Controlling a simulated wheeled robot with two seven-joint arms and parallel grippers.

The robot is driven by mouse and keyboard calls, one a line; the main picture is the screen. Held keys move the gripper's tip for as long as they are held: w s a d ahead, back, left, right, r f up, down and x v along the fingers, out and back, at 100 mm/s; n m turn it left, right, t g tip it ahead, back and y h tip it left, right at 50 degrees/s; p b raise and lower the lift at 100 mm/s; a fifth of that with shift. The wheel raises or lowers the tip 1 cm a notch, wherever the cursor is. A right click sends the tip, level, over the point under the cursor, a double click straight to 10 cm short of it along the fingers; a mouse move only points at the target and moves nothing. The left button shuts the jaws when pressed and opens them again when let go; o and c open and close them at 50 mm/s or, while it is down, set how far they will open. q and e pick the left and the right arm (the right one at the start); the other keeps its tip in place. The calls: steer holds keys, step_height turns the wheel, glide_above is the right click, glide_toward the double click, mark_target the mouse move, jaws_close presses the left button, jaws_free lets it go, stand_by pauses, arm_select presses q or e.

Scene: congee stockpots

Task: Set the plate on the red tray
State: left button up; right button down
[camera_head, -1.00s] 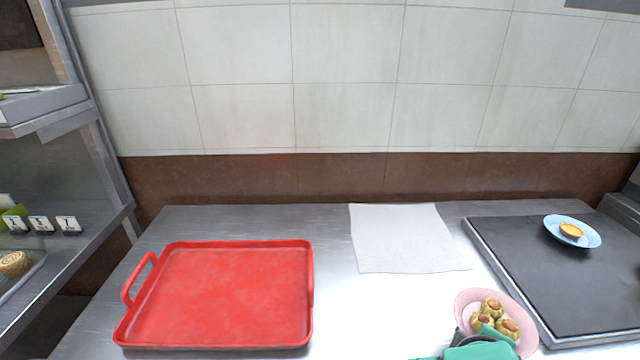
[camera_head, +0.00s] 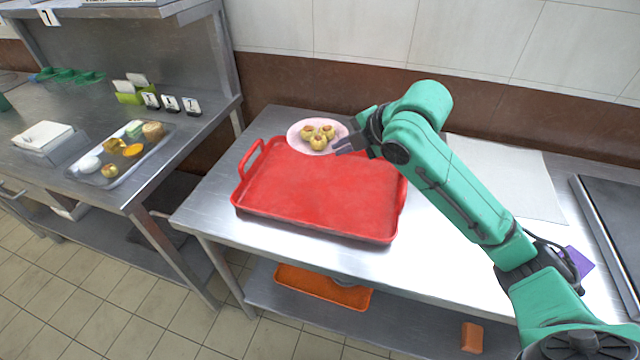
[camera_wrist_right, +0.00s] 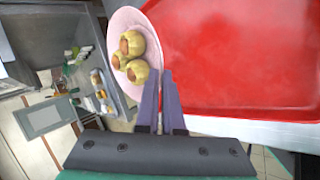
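The pink plate (camera_head: 295,141) carries several small round pastries (camera_head: 318,143). In the head view it overlaps the far edge of the red tray (camera_head: 320,195); I cannot tell whether it touches the tray. My right gripper (camera_head: 341,147) reaches in from the right and is shut on the plate's right rim. The right wrist view shows the gripper's fingers (camera_wrist_right: 159,85) close together at the rim of the plate (camera_wrist_right: 128,20), with the red tray (camera_wrist_right: 240,50) to the right. The tray's surface looks empty. My left gripper is not in view.
A white cloth (camera_head: 505,175) lies right of the tray, partly behind my right arm. A dark slab (camera_head: 612,215) is at the far right. A steel side shelf at left holds a food tray (camera_head: 88,178). An orange tray (camera_head: 323,290) sits on the lower shelf.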

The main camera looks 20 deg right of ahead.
step_height(320, 180, up, 5)
steer(key=n, duration=0.1)
glide_above(334, 192)
steer(key=s+d, duration=0.2)
steer(key=d, duration=0.1)
step_height(334, 192, up, 3)
steer(key=s+a+n+y, duration=0.1)
steer(key=shift+g, duration=0.3)
step_height(334, 192, down, 20)
steer(key=shift+s+d+b, duration=0.1)
steer(key=shift+d+b, duration=0.05)
steer(key=shift+b, duration=0.85)
steer(key=c, duration=1.1)
jaws_free()
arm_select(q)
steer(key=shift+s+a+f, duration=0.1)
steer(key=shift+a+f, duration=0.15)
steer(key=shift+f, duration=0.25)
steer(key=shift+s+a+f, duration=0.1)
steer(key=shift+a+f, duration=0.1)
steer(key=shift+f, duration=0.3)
arm_select(e)
steer(key=shift+o, duration=0.2)
